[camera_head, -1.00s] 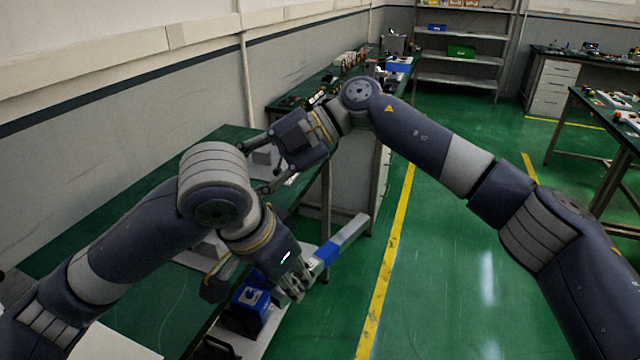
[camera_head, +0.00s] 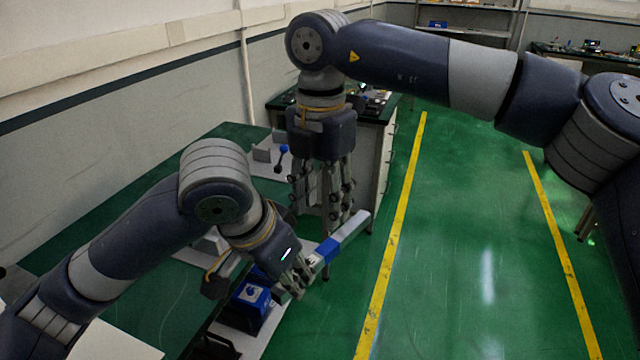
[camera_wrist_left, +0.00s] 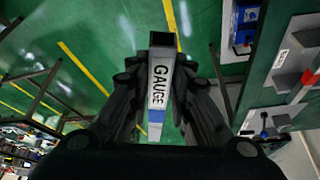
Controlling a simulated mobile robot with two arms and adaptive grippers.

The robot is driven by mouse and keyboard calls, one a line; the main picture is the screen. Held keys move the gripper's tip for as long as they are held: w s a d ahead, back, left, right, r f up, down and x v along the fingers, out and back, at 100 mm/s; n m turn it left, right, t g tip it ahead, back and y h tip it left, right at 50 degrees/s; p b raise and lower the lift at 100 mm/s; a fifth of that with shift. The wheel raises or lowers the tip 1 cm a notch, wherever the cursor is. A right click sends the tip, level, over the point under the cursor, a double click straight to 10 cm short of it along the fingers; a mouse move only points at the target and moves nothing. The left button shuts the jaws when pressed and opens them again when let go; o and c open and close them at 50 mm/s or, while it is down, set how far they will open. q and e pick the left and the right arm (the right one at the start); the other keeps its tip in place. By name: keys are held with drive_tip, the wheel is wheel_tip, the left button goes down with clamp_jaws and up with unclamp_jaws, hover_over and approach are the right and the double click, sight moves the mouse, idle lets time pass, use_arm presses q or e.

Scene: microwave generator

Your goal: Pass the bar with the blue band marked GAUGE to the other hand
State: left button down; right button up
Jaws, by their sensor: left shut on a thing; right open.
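The grey bar (camera_head: 352,229) with a blue band (camera_head: 326,250) is held by my left gripper (camera_head: 300,284) near its lower end. It slants up to the right in the head view, beyond the table's edge. In the left wrist view the bar (camera_wrist_left: 160,62) lies between the two fingers of my left gripper (camera_wrist_left: 156,104), with GAUGE lettering facing the camera and a blue patch below. My right gripper (camera_head: 326,212) points down, open and empty, just above and behind the bar's free end. Whether its fingers touch the bar I cannot tell.
A green-topped table (camera_head: 130,290) runs along the wall at the left. A blue block (camera_head: 250,298) sits near its edge beside my left gripper. A blue-knobbed fixture (camera_head: 284,152) stands behind. Open floor (camera_head: 470,230) with yellow lines lies to the right.

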sight(329, 249)
wheel_tip(329, 249, down, 9)
drive_tip(key=shift+r, duration=0.15)
clamp_jaws()
use_arm(q)
drive_tip(key=c, duration=1.4)
unclamp_jaws()
drive_tip(key=shift+d, duration=0.1)
drive_tip(key=shift+o, duration=0.2)
use_arm(e)
drive_tip(key=shift+r, duration=0.1)
